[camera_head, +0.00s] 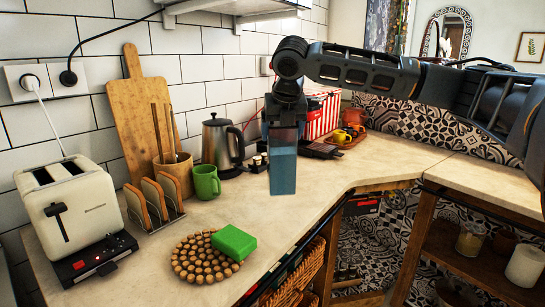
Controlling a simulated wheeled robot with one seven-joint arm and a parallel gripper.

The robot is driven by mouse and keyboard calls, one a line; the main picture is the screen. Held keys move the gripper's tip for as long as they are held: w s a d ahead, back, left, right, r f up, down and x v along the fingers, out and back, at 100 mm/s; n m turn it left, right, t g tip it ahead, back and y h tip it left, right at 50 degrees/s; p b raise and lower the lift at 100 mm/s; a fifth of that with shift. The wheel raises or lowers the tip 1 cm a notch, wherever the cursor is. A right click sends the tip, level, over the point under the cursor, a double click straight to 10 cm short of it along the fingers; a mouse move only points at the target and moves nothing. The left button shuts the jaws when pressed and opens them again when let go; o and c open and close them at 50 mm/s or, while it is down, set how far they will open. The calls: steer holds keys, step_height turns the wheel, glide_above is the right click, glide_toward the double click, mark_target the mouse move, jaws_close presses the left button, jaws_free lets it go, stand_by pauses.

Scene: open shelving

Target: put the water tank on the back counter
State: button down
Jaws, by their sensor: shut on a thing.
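The water tank (283,170) is a tall, translucent blue box-shaped container, upright in the head view near the middle. My gripper (285,122) is above it, pointing down, and is shut on its top part. The fingers are dark and partly blend with the tank's upper end. The tank's lower end shows against the pale counter (330,178); I cannot tell whether it touches the counter or hangs just above it. The counter runs along the tiled wall and turns right at the corner.
A kettle (222,147), green mug (206,182), toast rack (158,202) and toaster (75,208) stand left of the tank. A beaded trivet (195,262) with a green sponge (234,243) lies in front. A red-striped box (322,115) is behind. The right counter (485,185) looks clear.

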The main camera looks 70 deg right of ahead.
mark_target(273, 154)
steer(key=shift+w+a+f, duration=0.4)
steer(key=shift+a, duration=0.15)
steer(key=shift+w+a+f, duration=0.35)
steer(key=shift+a, duration=0.2)
steer(key=shift+f, duration=2.15)
jaws_free()
steer(key=v, duration=1.2)
